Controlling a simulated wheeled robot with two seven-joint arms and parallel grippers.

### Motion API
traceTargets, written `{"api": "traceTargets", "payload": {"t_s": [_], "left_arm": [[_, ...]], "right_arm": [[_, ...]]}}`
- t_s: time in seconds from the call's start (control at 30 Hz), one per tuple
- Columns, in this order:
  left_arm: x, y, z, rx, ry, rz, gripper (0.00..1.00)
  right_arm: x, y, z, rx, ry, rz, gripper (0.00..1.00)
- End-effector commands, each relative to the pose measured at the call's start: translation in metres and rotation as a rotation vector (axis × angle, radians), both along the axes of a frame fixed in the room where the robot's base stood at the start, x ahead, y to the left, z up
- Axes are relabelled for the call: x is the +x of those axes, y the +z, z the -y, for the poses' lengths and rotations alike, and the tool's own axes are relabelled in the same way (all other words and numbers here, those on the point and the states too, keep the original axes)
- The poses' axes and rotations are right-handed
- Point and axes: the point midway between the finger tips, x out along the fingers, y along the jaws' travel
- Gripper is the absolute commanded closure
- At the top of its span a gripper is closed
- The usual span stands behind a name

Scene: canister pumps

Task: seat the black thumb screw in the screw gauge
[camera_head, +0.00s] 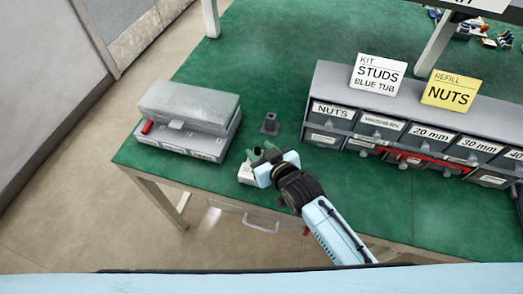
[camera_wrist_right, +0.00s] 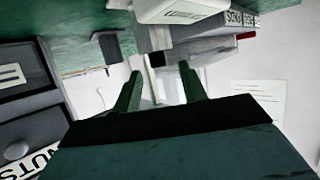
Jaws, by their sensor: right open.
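My right gripper (camera_head: 262,155) is over the front left part of the green table, pointing to the left. In the right wrist view its two green fingers (camera_wrist_right: 160,80) stand apart with a gap between them. A small black piece (camera_wrist_right: 157,59) shows beyond that gap; it may be the black thumb screw, but it is too small to be sure. A small white block with dark marks (camera_head: 246,174), possibly the screw gauge, is beside the fingertips, partly hidden by the gripper. My left gripper is not in view.
A grey case (camera_head: 188,104) with a red part stands to the left. A dark post on a square base (camera_head: 270,124) stands behind the gripper. A labelled drawer rack (camera_head: 420,136) is to the right, with two signs on it. The table's front edge is close.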

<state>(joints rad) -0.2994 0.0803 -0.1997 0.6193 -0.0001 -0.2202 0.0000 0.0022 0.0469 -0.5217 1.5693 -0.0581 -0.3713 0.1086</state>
Motion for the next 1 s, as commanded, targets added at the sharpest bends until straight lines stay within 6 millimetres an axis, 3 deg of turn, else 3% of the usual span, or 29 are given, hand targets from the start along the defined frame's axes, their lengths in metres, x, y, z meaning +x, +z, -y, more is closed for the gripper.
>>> {"api": "traceTargets", "payload": {"t_s": [0.27,0.7,1.0], "left_arm": [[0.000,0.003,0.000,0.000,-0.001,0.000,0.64],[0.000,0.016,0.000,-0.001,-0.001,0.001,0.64],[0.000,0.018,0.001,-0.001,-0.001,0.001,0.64]], "right_arm": [[-0.009,0.003,0.005,-0.001,0.000,-0.002,0.58],[-0.081,0.037,0.042,-0.001,0.000,-0.002,0.58],[-0.108,0.050,0.057,0.000,-0.001,0.000,0.58]]}}
